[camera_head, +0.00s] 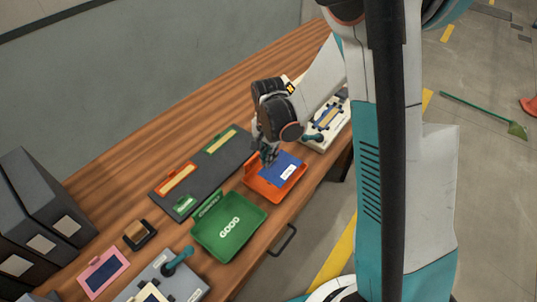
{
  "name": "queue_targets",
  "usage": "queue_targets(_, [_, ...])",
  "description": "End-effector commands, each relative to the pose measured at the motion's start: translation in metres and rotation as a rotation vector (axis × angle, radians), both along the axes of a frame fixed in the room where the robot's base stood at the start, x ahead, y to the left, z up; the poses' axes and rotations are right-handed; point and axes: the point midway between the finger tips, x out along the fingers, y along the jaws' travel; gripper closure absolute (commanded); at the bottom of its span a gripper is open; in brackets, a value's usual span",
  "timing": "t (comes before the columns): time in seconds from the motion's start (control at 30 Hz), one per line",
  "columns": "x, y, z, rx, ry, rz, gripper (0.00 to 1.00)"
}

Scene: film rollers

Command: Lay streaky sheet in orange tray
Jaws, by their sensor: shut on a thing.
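A blue sheet (279,166) with a small white mark near its right side shows within the outline of the orange tray (262,188). I take it for the streaky sheet, though streaks are too small to make out. My gripper (268,156) points down at the sheet's left edge and is shut on it. I cannot tell whether the sheet rests on the tray floor or is held just above it. The arm and gripper hide part of the tray's back side.
A green tray (230,227) marked GOOD stands left of the orange one. Behind lies a dark board (205,172) with framed pieces. A device with a teal roller (178,262) is at front left, another device (328,122) at right. Grey binders (40,210) stand far left.

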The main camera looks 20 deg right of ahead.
Motion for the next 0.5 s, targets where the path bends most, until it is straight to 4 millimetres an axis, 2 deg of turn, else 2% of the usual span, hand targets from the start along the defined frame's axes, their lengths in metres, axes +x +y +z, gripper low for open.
queue_targets(0.03, [0.000, 0.000, -0.009, 0.000, 0.000, 0.000, 1.00])
queue_targets(0.2, [0.000, 0.000, -0.028, 0.000, 0.000, 0.001, 1.00])
queue_targets(0.5, [0.000, 0.000, -0.056, 0.000, 0.000, 0.001, 1.00])
